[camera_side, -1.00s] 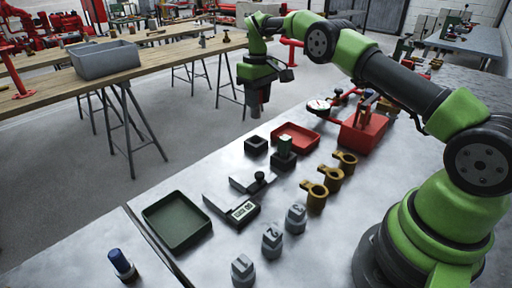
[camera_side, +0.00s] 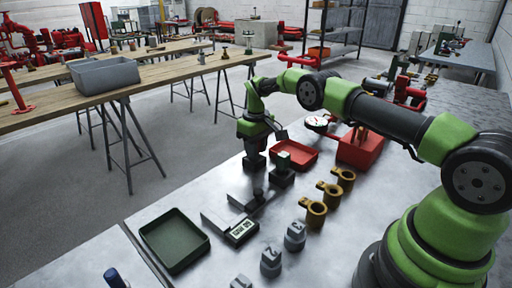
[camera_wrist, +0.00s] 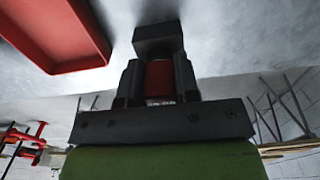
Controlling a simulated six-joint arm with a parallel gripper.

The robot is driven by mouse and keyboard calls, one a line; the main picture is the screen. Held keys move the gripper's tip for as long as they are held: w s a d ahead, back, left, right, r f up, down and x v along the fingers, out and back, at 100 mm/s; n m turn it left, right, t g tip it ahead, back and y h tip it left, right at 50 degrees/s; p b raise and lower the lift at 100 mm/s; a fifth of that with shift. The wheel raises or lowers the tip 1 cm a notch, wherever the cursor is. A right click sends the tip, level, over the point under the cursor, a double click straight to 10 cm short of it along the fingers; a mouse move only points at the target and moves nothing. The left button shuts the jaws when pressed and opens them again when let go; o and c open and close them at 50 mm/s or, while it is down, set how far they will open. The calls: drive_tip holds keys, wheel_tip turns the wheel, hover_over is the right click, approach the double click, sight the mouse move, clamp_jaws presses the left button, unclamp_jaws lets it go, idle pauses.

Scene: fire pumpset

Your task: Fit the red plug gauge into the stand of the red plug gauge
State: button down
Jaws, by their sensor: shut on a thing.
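My gripper (camera_side: 254,150) is low over the work table, directly above the small dark square stand of the red plug gauge (camera_side: 255,164). The wrist view shows its two black fingers (camera_wrist: 159,84) shut on the red plug gauge (camera_wrist: 160,78), one on each side of the red body. The dark stand (camera_wrist: 158,38) lies in line with the gauge and right at its far end. The fingers hide the gauge in the side view. The gauge's lower end is hidden, so I cannot tell how far it is in the stand.
A green plug gauge (camera_side: 283,160) stands in its dark stand (camera_side: 281,179) close by. A red tray (camera_side: 305,164) lies behind. A caliper (camera_side: 238,229), a green tray (camera_side: 153,242), brass ring pieces (camera_side: 313,213) and grey numbered weights (camera_side: 295,236) are nearer.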

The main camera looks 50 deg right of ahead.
drive_tip(key=shift+f, duration=0.1)
drive_tip(key=c, duration=0.8)
unclamp_jaws()
drive_tip(key=shift+c, duration=0.2)
